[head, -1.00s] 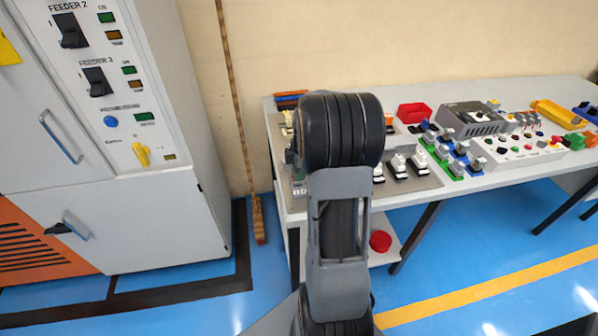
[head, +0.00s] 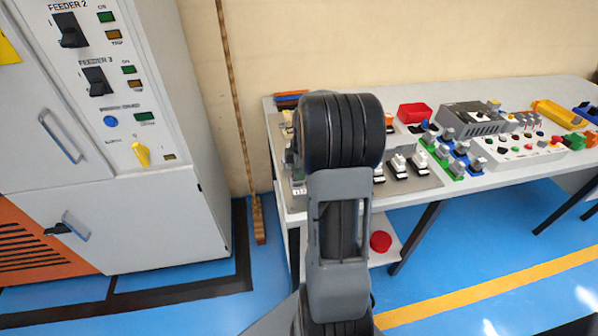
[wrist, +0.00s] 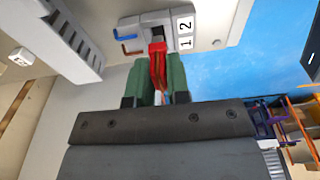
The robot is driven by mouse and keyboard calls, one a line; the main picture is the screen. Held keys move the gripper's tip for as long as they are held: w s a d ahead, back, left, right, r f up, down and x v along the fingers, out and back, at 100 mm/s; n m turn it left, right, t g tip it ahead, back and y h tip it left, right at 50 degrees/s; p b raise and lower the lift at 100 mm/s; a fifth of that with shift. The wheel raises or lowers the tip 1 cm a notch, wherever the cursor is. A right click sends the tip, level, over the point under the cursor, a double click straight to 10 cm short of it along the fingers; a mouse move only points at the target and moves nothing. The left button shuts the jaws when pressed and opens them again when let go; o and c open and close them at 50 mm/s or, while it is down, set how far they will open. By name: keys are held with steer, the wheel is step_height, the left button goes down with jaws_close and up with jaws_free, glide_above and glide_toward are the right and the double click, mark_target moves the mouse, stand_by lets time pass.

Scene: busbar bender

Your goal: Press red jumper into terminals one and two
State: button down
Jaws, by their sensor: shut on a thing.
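In the wrist view my gripper (wrist: 159,93) has green fingers shut on the red jumper (wrist: 158,62). The red jumper sticks out beyond the fingertips, towards a grey terminal block (wrist: 155,22). White labels 1 and 2 (wrist: 186,34) are on the block's right side. The jumper's far end is right at the block's near edge; I cannot tell whether it is inside the terminals or only in front of them. In the head view my own arm hides the gripper, the jumper and the block.
A grey slotted part (wrist: 62,38) lies left of the jumper in the wrist view. In the head view the workbench (head: 425,196) carries switches, a red bin (head: 413,112) and a yellow tray (head: 556,114). A grey cabinet (head: 150,220) stands at the left.

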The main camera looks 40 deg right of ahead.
steer(key=shift+f+b, duration=1.05)
steer(key=shift+f, duration=0.2)
stand_by(0.3)
steer(key=c, duration=1)
jaws_free()
steer(key=r, duration=0.4)
steer(key=d+r, duration=0.1)
steer(key=r, duration=0.4)
steer(key=r+p, duration=0.1)
steer(key=r, duration=0.3)
steer(key=shift+s+d+r, duration=0.3)
steer(key=shift+s+r, duration=0.05)
